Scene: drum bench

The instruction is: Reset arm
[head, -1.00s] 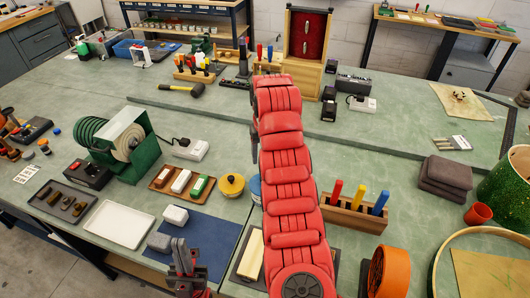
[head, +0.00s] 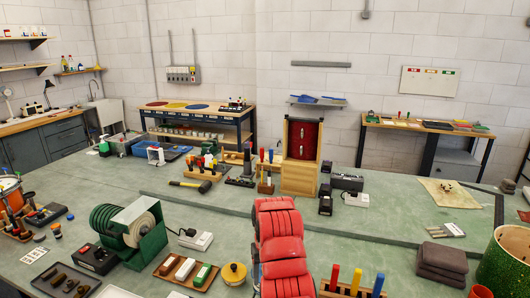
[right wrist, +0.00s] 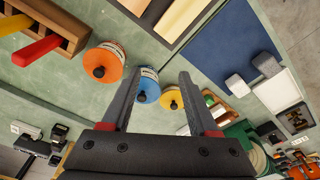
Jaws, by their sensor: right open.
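My red right arm rises from the bottom middle of the head view, and its gripper is mostly hidden behind the arm there. In the right wrist view my right gripper (right wrist: 159,80) is open, with nothing held between its two dark fingers. Beyond the fingers are a blue round tin (right wrist: 148,84), a yellow round tin (right wrist: 172,98) and an orange round tin (right wrist: 104,62). The yellow tin also shows in the head view (head: 233,274), left of my right arm. My left gripper is not in view.
The green bench (head: 330,222) holds a green drum machine (head: 135,235), a wooden tray of blocks (head: 185,270), a wooden cabinet (head: 300,160) and a handle rack (head: 352,290). A grey cloth stack (head: 442,262) lies at right. The bench's middle right is fairly clear.

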